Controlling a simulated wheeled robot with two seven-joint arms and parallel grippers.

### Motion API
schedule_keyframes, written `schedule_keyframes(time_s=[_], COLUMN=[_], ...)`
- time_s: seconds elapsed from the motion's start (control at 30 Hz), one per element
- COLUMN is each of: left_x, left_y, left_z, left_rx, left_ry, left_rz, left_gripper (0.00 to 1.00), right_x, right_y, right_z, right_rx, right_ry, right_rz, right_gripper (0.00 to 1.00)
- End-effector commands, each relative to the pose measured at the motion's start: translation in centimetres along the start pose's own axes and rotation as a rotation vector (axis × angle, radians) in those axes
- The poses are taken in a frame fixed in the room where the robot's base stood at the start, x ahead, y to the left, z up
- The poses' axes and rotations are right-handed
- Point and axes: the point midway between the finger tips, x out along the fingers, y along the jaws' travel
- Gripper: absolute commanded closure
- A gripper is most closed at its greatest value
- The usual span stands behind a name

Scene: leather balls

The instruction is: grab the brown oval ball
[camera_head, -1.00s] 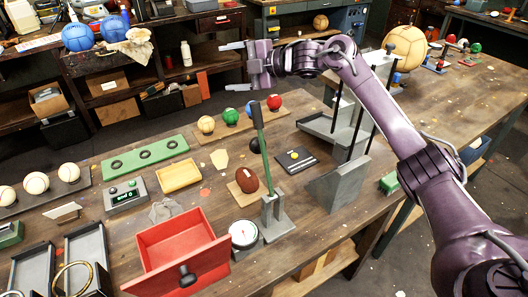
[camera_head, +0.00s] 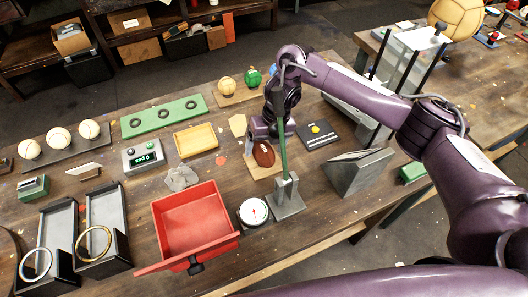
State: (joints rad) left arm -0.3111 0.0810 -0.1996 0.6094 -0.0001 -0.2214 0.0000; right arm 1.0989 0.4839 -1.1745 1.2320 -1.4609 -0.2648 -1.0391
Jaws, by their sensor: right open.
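The brown oval ball (camera_head: 263,155) stands on a small wooden board (camera_head: 257,172) near the middle of the workbench. My right gripper (camera_head: 267,136) points down just behind and above the ball. Its jaws are open, but the fingertips are partly hidden, so I cannot tell whether they touch the ball. A green upright lever (camera_head: 283,155) on a grey base stands in front of the gripper and close to the ball's right side. My left gripper is not in view.
A dial gauge (camera_head: 253,211) and a red open drawer box (camera_head: 195,222) stand in front of the ball. A yellow tray (camera_head: 195,140) lies to its left. A black plate (camera_head: 318,133) and a grey wedge stand (camera_head: 358,171) are to the right.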

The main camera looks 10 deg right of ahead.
Motion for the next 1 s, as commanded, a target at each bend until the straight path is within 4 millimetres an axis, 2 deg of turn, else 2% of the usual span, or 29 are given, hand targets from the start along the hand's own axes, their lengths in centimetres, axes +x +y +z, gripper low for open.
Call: schedule_keyframes(time_s=[0.1, 0.2, 0.3, 0.47, 0.9, 1.0], left_x=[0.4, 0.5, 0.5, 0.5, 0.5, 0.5], left_y=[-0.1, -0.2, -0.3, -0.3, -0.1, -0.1], left_z=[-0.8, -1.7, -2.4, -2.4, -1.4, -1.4], left_rx=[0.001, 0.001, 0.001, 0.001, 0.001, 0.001], left_ry=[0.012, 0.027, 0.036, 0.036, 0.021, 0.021], left_rz=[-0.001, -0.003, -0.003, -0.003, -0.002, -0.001], left_gripper=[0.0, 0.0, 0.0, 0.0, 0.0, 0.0], right_x=[2.1, 3.0, 3.2, 3.1, 3.1, 3.1], right_y=[0.0, 0.0, 0.0, -0.1, 0.0, 0.0], right_z=[-0.3, -0.2, -0.1, -0.1, -0.1, -0.1], right_rx=[0.002, 0.002, 0.001, 0.001, 0.002, 0.002], right_ry=[0.003, 0.002, 0.0, 0.0, -0.001, -0.001], right_rz=[0.003, 0.002, 0.002, 0.001, 0.002, 0.002], right_gripper=[0.21, 0.21, 0.21, 0.21, 0.74, 0.75])
